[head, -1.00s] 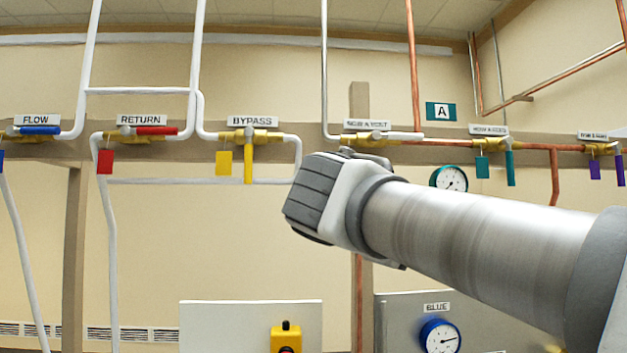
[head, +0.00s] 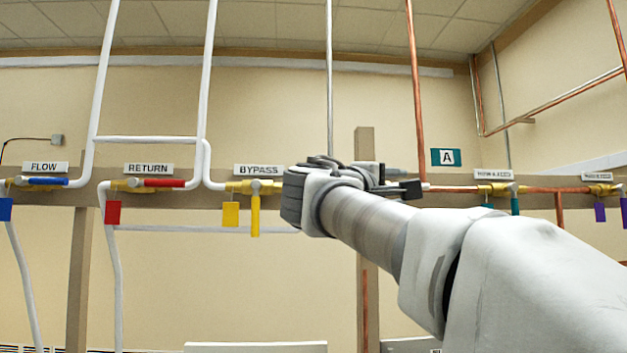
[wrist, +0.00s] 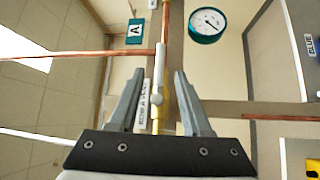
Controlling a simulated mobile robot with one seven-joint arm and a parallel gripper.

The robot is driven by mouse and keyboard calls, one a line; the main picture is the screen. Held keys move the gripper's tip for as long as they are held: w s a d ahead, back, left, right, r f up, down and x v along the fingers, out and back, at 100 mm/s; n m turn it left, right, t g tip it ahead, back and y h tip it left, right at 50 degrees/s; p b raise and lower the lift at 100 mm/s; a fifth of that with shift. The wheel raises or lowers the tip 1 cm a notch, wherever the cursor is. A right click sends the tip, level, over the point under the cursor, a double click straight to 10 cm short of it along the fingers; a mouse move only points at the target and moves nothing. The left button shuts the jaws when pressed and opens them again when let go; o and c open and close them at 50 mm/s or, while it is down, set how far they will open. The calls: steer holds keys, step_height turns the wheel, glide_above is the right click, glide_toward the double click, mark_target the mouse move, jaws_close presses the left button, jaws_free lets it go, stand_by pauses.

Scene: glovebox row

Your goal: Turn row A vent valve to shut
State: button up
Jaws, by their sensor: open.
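The row A vent valve (wrist: 168,102) has a brass body and a white lever (wrist: 160,72) lying in line with its pipe. In the wrist view its label (wrist: 143,108) stands beside the lever, partly behind a finger. My gripper (wrist: 157,76) is open, with one finger on each side of the lever and valve. Gaps show between the fingers and the lever; depth is hard to judge. In the head view my gripper and wrist (head: 385,182) cover most of this valve.
The yellow-handled bypass valve (head: 256,205) is just left of my wrist. A teal-tagged valve (head: 497,190) is to the right on the copper pipe (head: 450,189). The row A sign (head: 448,157) hangs above. The wrist view shows a teal gauge (wrist: 208,24).

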steer(key=p+x, duration=0.2)
steer(key=x, duration=0.5)
steer(key=shift+w+d, duration=0.2)
jaws_close()
stand_by(1.1)
